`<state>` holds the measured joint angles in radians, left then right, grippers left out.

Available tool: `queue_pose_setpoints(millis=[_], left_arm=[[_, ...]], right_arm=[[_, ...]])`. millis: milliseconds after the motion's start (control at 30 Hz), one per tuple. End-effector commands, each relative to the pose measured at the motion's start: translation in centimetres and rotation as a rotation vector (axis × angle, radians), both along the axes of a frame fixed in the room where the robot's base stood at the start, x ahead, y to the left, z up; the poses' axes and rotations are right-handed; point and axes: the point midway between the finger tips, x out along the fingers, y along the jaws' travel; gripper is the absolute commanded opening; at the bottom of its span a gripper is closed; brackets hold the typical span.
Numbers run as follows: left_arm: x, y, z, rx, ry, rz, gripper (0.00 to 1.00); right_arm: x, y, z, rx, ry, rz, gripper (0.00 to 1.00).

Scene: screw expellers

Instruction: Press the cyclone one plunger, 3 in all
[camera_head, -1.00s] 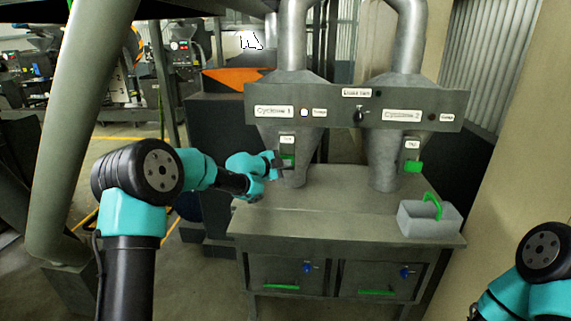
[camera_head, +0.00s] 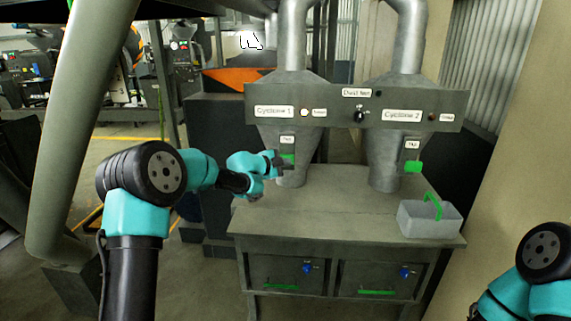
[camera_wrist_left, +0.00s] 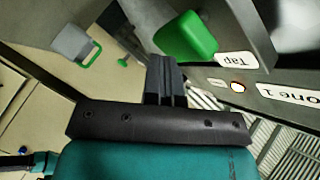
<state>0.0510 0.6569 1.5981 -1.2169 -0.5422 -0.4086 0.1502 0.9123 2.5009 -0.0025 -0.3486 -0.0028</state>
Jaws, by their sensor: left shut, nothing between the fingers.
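The Cyclone 1 plunger is a green block under a "Tap" label on the left cyclone cone (camera_head: 290,182); the green plunger (camera_head: 287,158) is partly hidden by my gripper in the head view. It also shows large in the left wrist view (camera_wrist_left: 186,38). My left gripper (camera_head: 284,165) is shut and empty, right at the plunger in the head view. My right gripper is out of view; only part of that arm shows at lower right.
The sign panel (camera_head: 330,107) spans both cyclones; a lamp (camera_head: 304,112) beside "Cyclone 1" is lit white. The Cyclone 2 plunger (camera_head: 413,167) is green, at right. A grey bin (camera_head: 420,222) with a green handle stands on the cabinet top (camera_head: 330,205), otherwise clear.

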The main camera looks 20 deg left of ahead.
Motion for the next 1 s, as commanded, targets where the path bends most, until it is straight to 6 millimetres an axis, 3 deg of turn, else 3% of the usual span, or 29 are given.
queue_pose_setpoints(millis=[700,1000], left_arm=[[0.4,0.1,0.0,0.000,0.001,0.001,0.00],[-0.7,0.0,0.0,0.000,0.001,0.001,0.00]], right_arm=[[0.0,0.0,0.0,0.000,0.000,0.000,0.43],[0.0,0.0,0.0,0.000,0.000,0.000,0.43]])
